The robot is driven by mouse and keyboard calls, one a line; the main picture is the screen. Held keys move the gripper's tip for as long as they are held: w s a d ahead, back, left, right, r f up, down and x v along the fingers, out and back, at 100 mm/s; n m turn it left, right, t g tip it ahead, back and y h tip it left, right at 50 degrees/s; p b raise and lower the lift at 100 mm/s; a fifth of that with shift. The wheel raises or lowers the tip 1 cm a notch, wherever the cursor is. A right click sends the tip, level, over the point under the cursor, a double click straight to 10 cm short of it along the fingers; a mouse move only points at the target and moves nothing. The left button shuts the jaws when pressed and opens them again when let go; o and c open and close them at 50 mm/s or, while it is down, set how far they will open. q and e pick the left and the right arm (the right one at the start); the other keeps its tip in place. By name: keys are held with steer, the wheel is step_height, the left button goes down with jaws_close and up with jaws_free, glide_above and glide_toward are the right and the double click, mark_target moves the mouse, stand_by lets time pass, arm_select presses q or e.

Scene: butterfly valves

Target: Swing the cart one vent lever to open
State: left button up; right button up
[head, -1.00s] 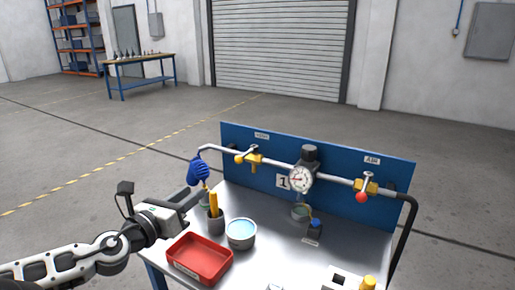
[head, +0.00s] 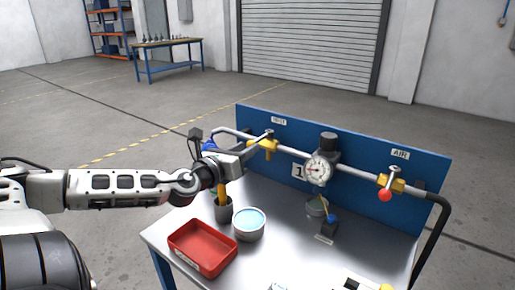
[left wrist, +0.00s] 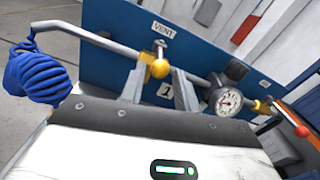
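The cart's blue panel (head: 425,200) carries a pipe with two valves. The vent valve (head: 264,146) is at the left, under the VENT label (left wrist: 163,30). Its lever has a yellow ball knob (left wrist: 160,68). My left gripper (head: 252,146) reaches in from the left at the vent valve. In the left wrist view its two fingers (left wrist: 160,86) stand apart, with the yellow knob showing between and just beyond their tips. I cannot tell if either finger touches it. In the head view the hand partly hides the lever. My right gripper is not in view.
A gauge (head: 318,169) sits mid-pipe, and the air valve with a red knob (head: 385,195) is at the right. A blue coil (left wrist: 38,75) hangs at the pipe's left end.

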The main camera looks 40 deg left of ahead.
mark_target(258, 140)
arm_select(q)
steer(key=w, duration=0.3)
steer(key=shift+w+a+r+b, duration=0.15)
steer(key=shift+a+b, duration=0.1)
steer(key=shift+b, duration=0.15)
steer(key=shift+w+a, duration=0.1)
steer(key=shift+w, duration=0.25)
steer(key=shift+w+p, duration=0.45)
steer(key=shift+w, duration=0.55)
jaws_close()
